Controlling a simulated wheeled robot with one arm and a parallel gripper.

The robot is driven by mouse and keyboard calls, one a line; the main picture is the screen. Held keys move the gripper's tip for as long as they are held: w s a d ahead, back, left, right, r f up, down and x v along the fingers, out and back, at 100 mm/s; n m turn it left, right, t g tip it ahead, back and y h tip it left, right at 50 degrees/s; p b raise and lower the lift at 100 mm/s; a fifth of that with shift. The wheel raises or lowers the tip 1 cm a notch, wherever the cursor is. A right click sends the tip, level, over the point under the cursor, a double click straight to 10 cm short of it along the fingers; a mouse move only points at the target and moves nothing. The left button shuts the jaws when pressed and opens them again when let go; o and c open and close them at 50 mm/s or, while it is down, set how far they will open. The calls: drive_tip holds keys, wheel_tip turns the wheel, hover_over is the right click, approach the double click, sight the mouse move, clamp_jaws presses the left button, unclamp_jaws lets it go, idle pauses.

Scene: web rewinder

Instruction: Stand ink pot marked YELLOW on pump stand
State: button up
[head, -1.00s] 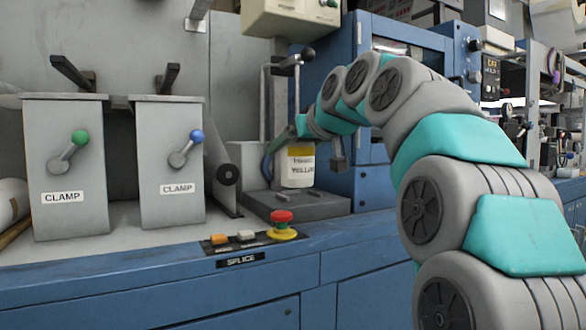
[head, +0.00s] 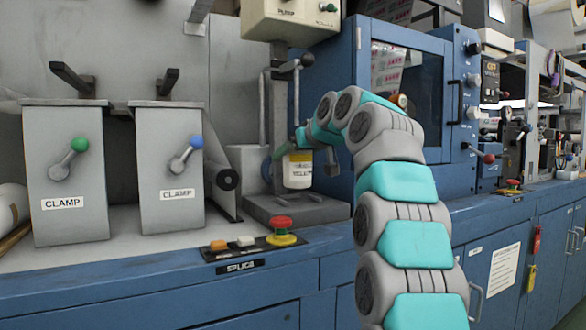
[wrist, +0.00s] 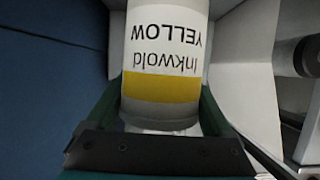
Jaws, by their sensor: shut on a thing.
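The ink pot marked YELLOW (head: 298,171) is a white cylinder with a yellow band, held upright over the pump stand. It fills the middle of the wrist view (wrist: 166,48), where its Inkwold YELLOW label appears upside down. My gripper (wrist: 160,108) is shut on the pot, with a dark green finger on each side. The pump stand (head: 318,209) is a grey base with a column rising behind the pot under the box marked PUMP (head: 290,20). I cannot tell whether the pot's bottom touches the base.
A lever with a dark knob (head: 307,60) is above the pot, beside the column. A red emergency button (head: 281,223) sits in front of the stand on the SPLICE panel. Two CLAMP boxes (head: 65,180) stand left. A blue cabinet (head: 345,75) is close on the right.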

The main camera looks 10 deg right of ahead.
sight(295, 167)
drive_tip(key=shift+f+b, duration=0.6)
drive_tip(key=shift+f, duration=1.15)
drive_tip(key=shift+f, duration=0.1)
drive_tip(key=o, duration=1.5)
drive_tip(key=shift+o, duration=0.2)
drive_tip(key=shift+s+d+r, duration=0.15)
drive_tip(key=shift+s+r, duration=0.15)
drive_tip(key=shift+s, duration=0.1)
drive_tip(key=v, duration=1.1)
